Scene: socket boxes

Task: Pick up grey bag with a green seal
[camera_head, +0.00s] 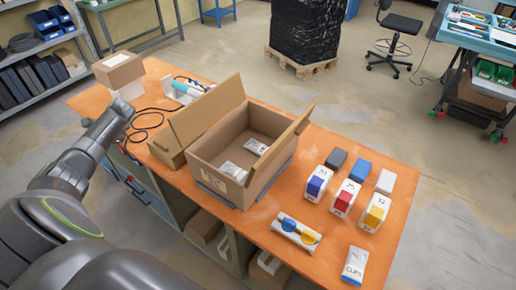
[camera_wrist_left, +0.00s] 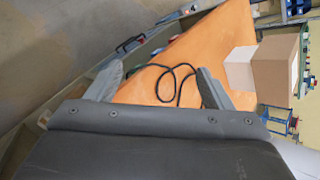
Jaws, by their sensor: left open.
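No green seal can be made out on any bag. Two small grey-white bags, one nearer (camera_head: 235,171) and one farther (camera_head: 256,146), lie inside the open cardboard box (camera_head: 224,187) on the orange table. Another grey-white bag (camera_head: 354,264) with blue print lies flat near the table's front right. My left gripper (camera_wrist_left: 160,85) is open and empty in the left wrist view, with its fingers wide apart. In the head view, my left arm reaches over the table's left end, left of the cardboard box and apart from the bags. My right gripper is not in view.
Small cartons with blue (camera_head: 318,183), red (camera_head: 345,197) and yellow (camera_head: 374,212) marks stand right of the box. A black cable (camera_head: 149,118) and a stacked carton (camera_head: 118,70) are at the table's left end.

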